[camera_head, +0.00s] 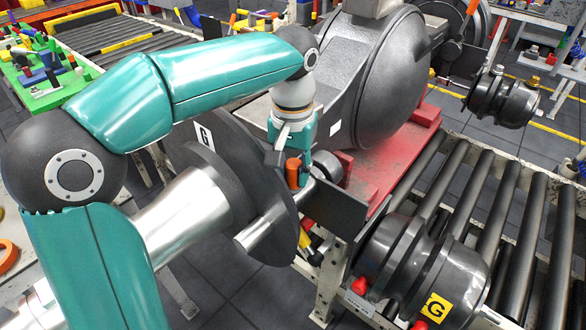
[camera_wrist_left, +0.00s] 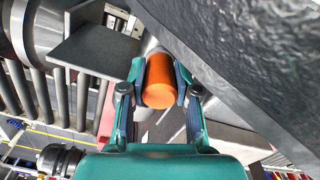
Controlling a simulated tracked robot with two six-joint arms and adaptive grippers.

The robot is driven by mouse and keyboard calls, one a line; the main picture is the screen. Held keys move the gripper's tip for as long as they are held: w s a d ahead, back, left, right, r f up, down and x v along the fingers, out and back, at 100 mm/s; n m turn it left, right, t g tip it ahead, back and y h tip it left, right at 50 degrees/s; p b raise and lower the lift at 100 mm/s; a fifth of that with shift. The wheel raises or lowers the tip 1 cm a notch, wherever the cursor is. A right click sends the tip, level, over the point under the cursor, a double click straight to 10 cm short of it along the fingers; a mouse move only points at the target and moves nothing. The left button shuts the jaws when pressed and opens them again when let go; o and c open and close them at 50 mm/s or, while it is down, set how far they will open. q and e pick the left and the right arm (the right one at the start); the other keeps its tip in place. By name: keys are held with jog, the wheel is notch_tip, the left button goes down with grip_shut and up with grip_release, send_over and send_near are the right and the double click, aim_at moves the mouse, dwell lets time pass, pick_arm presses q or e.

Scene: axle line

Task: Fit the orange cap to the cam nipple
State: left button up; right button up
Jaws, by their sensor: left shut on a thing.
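The orange cap (camera_head: 293,173) is a short cylinder held low beside the axle, under my left wrist. My left gripper (camera_head: 300,160) is shut on it. In the left wrist view the orange cap (camera_wrist_left: 159,82) sits between the two fingers of my left gripper (camera_wrist_left: 160,72), its round end facing the camera. A bright metal shaft (camera_head: 262,229) lies just below and left of the cap in the head view. I cannot make out the cam nipple; the gripper and nearby parts may hide it. My right gripper is not in view.
A large dark axle housing (camera_head: 390,85) stands close right of the gripper on a red support (camera_head: 418,131). A big dark disc plate (camera_head: 245,190) is at its left. A flat grey plate (camera_wrist_left: 95,45) is near the fingers. Dark rollers (camera_head: 505,205) lie at the right.

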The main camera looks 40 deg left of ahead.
pick_arm(q)
jog(key=o, duration=1)
notch_tip(320, 180, up, 12)
jog(key=shift+f, duration=0.1)
dwell(0.4)
